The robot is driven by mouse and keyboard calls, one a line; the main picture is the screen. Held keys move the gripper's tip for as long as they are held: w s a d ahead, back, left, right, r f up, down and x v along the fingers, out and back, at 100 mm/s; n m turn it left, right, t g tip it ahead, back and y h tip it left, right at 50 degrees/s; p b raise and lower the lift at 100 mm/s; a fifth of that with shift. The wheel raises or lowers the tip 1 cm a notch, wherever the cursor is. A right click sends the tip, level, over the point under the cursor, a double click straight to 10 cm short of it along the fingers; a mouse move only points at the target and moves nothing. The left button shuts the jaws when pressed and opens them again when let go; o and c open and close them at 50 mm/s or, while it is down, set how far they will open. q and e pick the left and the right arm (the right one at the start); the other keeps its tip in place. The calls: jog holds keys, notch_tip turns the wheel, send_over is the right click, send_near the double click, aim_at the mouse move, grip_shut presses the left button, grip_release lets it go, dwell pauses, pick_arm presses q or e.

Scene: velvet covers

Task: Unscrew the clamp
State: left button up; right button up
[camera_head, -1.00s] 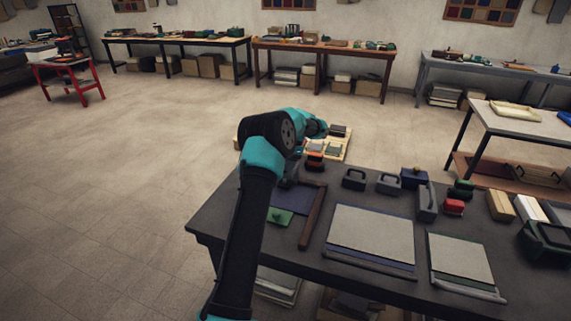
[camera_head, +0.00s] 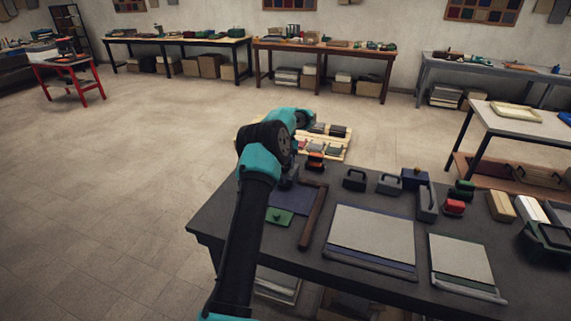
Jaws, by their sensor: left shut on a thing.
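My left arm rises from the bottom and bends at its teal and black elbow. My left gripper (camera_head: 289,177) is low over the left far corner of the dark table (camera_head: 390,283), mostly behind my own arm. It is shut on a small dark thing at the table's edge. My arm hides most of that thing, and I cannot make out its shape or whether it is the clamp. A brown bar (camera_head: 312,217) lies just right of the gripper. A green piece (camera_head: 279,216) lies on a blue sheet (camera_head: 293,201) in front. My right gripper is not in view.
An orange and black block (camera_head: 315,162) and several grey handled tools (camera_head: 354,180) stand along the far edge. Two covered boards (camera_head: 371,234) fill the table's front. A pale pallet (camera_head: 337,152) with small blocks lies beyond the table.

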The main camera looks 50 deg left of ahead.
pick_arm(q)
jog(key=shift+n+t+h, duration=0.3)
jog(key=shift+n, duration=0.6)
jog(key=o, duration=0.9)
